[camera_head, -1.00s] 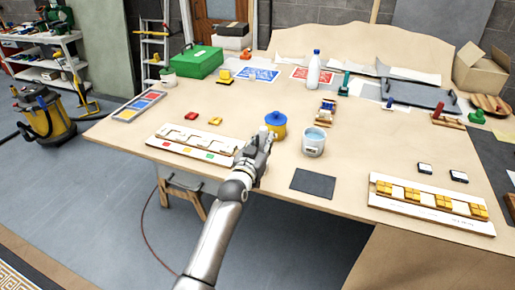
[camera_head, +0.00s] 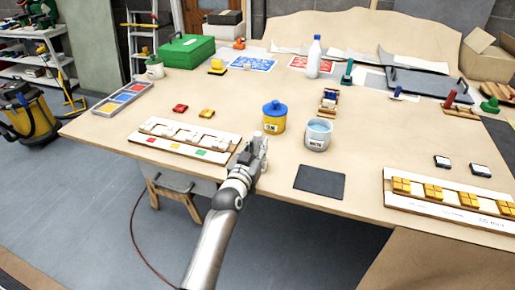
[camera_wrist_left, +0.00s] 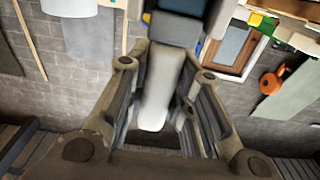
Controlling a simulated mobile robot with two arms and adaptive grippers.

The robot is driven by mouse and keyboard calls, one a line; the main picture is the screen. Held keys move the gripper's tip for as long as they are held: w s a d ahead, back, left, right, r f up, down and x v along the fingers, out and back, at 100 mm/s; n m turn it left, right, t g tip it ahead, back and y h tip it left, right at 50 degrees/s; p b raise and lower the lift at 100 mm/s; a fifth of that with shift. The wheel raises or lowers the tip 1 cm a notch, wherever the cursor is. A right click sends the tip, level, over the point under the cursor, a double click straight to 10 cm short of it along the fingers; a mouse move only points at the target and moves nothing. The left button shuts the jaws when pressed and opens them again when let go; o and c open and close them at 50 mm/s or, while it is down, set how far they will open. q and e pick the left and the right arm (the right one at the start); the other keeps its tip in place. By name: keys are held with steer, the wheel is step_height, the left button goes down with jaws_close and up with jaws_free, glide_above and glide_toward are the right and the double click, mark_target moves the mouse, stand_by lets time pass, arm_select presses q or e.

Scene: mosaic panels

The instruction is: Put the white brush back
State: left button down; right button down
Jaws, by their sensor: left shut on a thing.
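My left gripper (camera_head: 259,147) is above the front edge of the table, just left of and nearer than the yellow pot with the blue lid. It is shut on a pale elongated thing, apparently the white brush (camera_wrist_left: 157,95), which the left wrist view shows between the fingers (camera_wrist_left: 155,120). The brush has a whitish shaft and a dark blue-grey block at its top. In the head view the brush is too small and hidden by the gripper to make out. My right gripper is not in view.
A yellow pot (camera_head: 274,122) and a cup of bluish liquid (camera_head: 318,135) stand close to the gripper. A small wooden rack (camera_head: 328,107) is behind them. A white panel (camera_head: 180,150) lies left, a dark mat (camera_head: 319,190) right. The table (camera_head: 240,85) has free room behind the pot.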

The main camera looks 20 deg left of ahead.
arm_select(q)
steer(key=shift+s, duration=0.2)
steer(key=c, duration=1.3)
jaws_free()
steer(key=shift+w+f, duration=0.1)
steer(key=shift+f, duration=0.05)
